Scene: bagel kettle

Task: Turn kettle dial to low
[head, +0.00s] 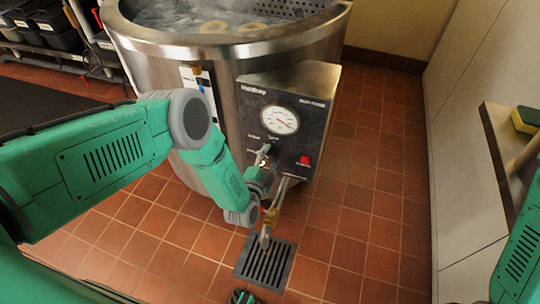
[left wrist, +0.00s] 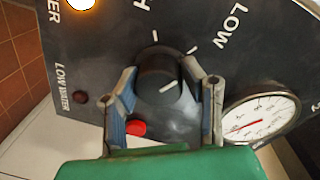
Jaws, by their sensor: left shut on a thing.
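The kettle dial is a round black knob (left wrist: 158,72) with a short white line on its face, on a dark control panel (left wrist: 85,55). In the left wrist view, tick marks and the word LOW lie up and right of it, and a letter H lies above. The fingers of my left gripper (left wrist: 161,100) stand on both sides of the knob, shut on it. The line slants toward the right; I cannot tell which setting it marks. In the head view my left gripper (head: 264,160) is at the panel front and hides the dial.
The steel kettle (head: 215,75) holds water and bagels. Its panel has a white gauge (head: 279,120) and a red button (head: 304,160). A brass drain valve (head: 271,214) hangs below, above a floor drain (head: 265,262). A shelf with a sponge (head: 527,120) is at the right.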

